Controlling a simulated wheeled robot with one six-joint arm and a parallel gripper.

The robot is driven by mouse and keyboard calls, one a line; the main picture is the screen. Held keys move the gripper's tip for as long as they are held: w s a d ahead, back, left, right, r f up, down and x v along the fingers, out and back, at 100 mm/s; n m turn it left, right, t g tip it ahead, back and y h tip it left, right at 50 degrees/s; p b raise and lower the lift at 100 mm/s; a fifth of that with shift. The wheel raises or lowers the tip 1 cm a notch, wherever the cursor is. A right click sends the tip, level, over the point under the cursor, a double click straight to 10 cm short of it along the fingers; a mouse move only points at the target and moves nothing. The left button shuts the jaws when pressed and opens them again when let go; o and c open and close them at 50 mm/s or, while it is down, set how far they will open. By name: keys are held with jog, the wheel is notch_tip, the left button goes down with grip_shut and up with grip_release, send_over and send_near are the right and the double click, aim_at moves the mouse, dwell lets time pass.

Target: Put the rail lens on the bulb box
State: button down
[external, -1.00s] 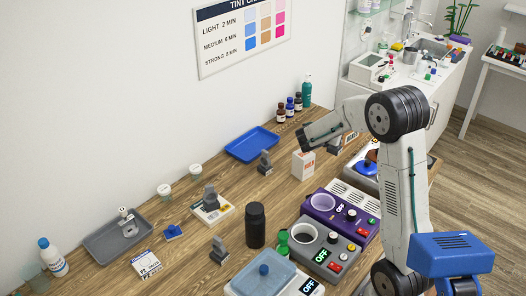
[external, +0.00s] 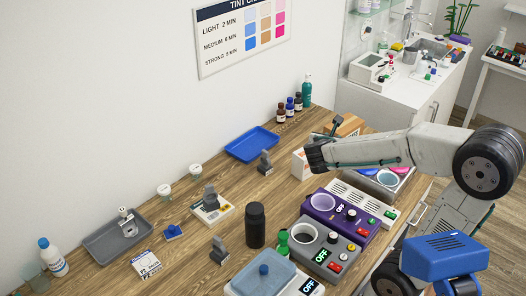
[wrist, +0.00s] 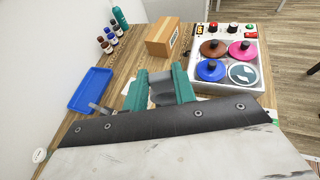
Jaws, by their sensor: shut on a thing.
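My gripper (wrist: 160,78) is shut in the wrist view. Its two teal fingers hold a grey piece, which I take as the rail lens (wrist: 162,93). In the external view my gripper (external: 314,157) is at the right side of an upright white carton with orange print, likely the bulb box (external: 298,163). It covers part of that carton; whether they touch cannot be told. The fingers and the held piece are hidden or unclear there. The carton cannot be made out in the wrist view.
A cardboard box (wrist: 163,37) lies ahead, with a lidded pot unit (wrist: 226,60) to its right. A blue tray (external: 252,144), bottles (external: 290,107) and a grey stand piece (external: 265,163) are near the wall. A purple heater (external: 335,215) is in front.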

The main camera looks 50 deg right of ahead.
jog(key=shift+s+a+f, duration=0.1)
jog(key=shift+s+f, duration=0.4)
jog(key=shift+s, duration=0.1)
jog(key=shift+w+f, duration=0.1)
jog(key=shift+f, duration=0.2)
jog(key=w+d+f, duration=0.2)
jog(key=w+d, duration=0.1)
jog(key=w, duration=0.4)
jog(key=w+d+f, duration=0.2)
jog(key=w+f, duration=0.1)
jog(key=w, duration=0.4)
jog(key=shift+w+d, duration=0.3)
jog(key=shift+d, duration=0.1)
jog(key=shift+f, duration=0.1)
jog(key=shift+f, duration=0.15)
jog(key=c, duration=1.1)
grip_release()
jog(key=shift+c, duration=0.2)
